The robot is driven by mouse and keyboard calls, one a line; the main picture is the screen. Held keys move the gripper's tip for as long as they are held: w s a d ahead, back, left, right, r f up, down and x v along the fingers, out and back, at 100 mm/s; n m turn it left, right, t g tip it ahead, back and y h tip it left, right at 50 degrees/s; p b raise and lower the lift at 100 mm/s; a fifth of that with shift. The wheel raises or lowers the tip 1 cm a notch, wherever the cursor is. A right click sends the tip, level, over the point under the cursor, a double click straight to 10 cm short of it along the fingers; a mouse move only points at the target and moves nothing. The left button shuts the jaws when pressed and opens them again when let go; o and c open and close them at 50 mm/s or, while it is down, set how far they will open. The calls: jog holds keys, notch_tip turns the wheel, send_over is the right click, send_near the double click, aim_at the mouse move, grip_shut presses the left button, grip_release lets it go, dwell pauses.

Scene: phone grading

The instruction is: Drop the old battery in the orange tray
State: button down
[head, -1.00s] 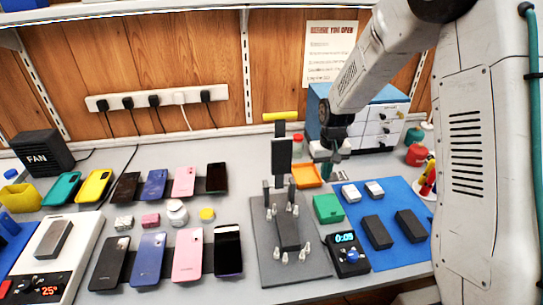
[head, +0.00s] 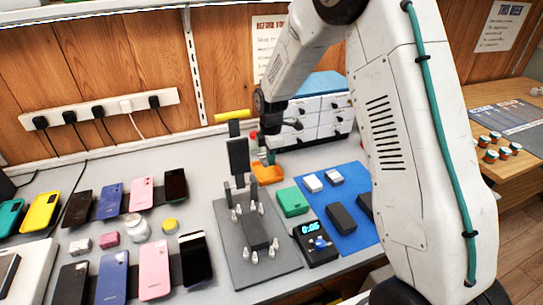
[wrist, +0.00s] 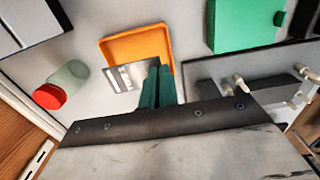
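The old battery (wrist: 122,77) is a flat silver-grey piece with a dark band. It shows at my fingertips in the wrist view, in front of the near left part of the orange tray (wrist: 165,42). My gripper (wrist: 157,86), with dark green fingers, looks shut on the battery's edge. The fingers hide that edge. In the head view my gripper (head: 267,157) hangs just above the back of the orange tray (head: 268,180), and the battery is too small to make out clearly. The height between battery and tray is hard to tell.
A red-lidded jar (wrist: 50,96) stands beside the tray. A green box (head: 292,201) and a blue mat (head: 343,228) are to its right. A dark stand with a yellow top (head: 238,158) is close on the left. White drawers (head: 322,125) stand behind.

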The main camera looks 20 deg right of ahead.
jog(key=shift+f, duration=3)
jog(key=c, duration=1.6)
grip_release()
jog(key=shift+s, duration=0.1)
jog(key=shift+c, duration=0.7)
jog(key=shift+r, duration=0.1)
jog(key=shift+c, duration=0.2)
